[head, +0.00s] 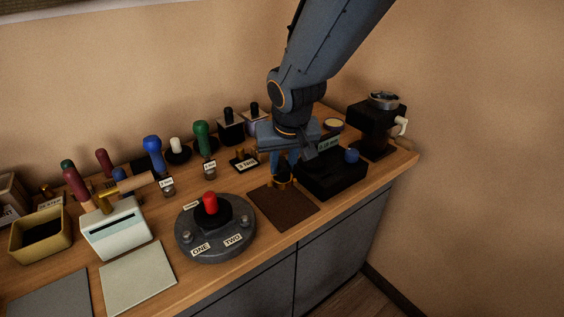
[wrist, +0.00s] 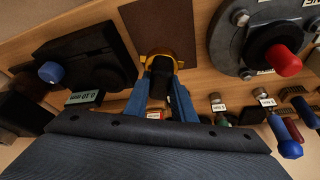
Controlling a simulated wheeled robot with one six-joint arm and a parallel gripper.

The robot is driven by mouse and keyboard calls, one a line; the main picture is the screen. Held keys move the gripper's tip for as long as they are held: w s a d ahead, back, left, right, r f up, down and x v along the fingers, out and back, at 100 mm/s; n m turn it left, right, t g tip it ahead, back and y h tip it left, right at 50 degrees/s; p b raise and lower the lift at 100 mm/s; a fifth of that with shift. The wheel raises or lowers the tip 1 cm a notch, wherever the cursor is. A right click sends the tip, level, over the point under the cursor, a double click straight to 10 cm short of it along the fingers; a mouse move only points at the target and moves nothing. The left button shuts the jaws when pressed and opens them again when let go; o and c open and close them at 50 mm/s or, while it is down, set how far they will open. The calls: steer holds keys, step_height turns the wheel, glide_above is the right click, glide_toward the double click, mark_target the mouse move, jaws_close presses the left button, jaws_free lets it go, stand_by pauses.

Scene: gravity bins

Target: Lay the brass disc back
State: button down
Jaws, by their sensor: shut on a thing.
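My gripper (head: 284,178) points down over the back part of a dark brown mat (head: 285,210). Its two blue fingers (wrist: 162,88) are shut on the dark handle of the brass disc (wrist: 178,58). The disc shows as a gold edge under the fingers in the head view (head: 284,185), mostly hidden by them. In the wrist view the disc is over the near end of the mat (wrist: 155,20). I cannot tell whether it touches the mat or hangs just above it.
A black device (head: 335,182) with a blue knob and small display stands close right of my gripper. A round grey base (head: 187,242) with a red knob (head: 210,202) stands to the left. Several handled tools line the back. The mat's front part is bare, near the counter edge.

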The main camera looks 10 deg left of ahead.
mark_target(285, 169)
steer(key=shift+f+b, duration=1.95)
steer(key=shift+f, duration=0.75)
steer(key=shift+f+b, duration=0.5)
steer(key=shift+f, duration=0.05)
steer(key=c, duration=1.4)
jaws_free()
steer(key=shift+b+v, duration=0.35)
steer(key=shift+v, duration=3.6)
